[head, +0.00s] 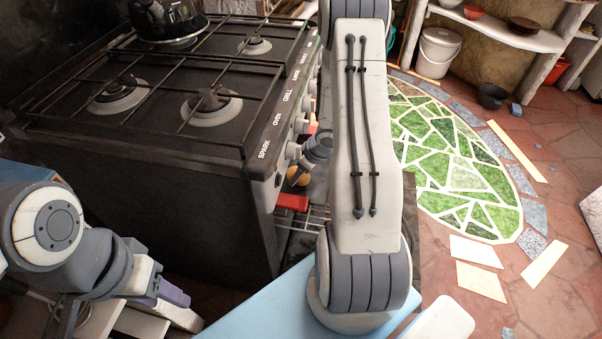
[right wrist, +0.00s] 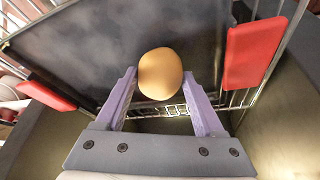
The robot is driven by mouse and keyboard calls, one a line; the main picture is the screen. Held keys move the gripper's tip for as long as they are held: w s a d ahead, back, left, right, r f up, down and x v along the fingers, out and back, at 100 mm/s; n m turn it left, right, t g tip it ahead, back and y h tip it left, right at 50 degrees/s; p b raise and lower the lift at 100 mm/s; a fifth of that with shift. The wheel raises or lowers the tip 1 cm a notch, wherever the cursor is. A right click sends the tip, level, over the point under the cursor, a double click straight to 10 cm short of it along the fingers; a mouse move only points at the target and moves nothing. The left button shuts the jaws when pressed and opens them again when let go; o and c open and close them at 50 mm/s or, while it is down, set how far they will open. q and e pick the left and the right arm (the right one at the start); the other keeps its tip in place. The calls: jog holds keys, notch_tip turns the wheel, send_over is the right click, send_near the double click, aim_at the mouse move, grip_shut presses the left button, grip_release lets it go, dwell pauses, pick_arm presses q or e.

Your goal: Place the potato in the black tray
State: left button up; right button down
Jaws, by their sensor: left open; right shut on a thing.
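The potato (right wrist: 160,73) is round and tan-orange. In the right wrist view it sits between the two purple fingers of my right gripper (right wrist: 159,78), which is shut on it. The black tray (right wrist: 75,50) lies beyond the potato on a wire rack; I cannot tell whether the potato touches it. In the head view the potato (head: 297,177) shows small beside the stove front, below my right wrist; the right fingers are mostly hidden. My left gripper (head: 168,294) is open at lower left, away from the potato, with only part of its purple fingers visible.
My right arm covers the middle of the head view. A light blue surface (head: 265,315) is below.

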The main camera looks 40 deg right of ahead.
aim_at(307, 176)
grip_release()
jog(key=shift+f, duration=0.15)
jog(key=p+v, duration=0.1)
jog(key=v, duration=0.1)
jog(key=p+v, duration=0.1)
jog(key=v, duration=0.1)
jog(key=p+v, duration=0.2)
jog(key=shift+w, duration=0.2)
jog(key=shift+s+d+f+b, duration=0.15)
jog(key=shift+s+b, duration=0.1)
jog(key=shift+s, duration=0.25)
jog(key=shift+s+d+f+b, duration=0.15)
jog(key=shift+s+b, duration=0.1)
jog(key=shift+s, duration=0.3)
jog(key=s+d, duration=0.1)
jog(key=s, duration=0.2)
jog(key=s+d, duration=0.1)
jog(key=s, duration=0.2)
jog(key=s+d, duration=0.1)
jog(key=s, duration=0.2)
jog(key=shift+s, duration=0.2)
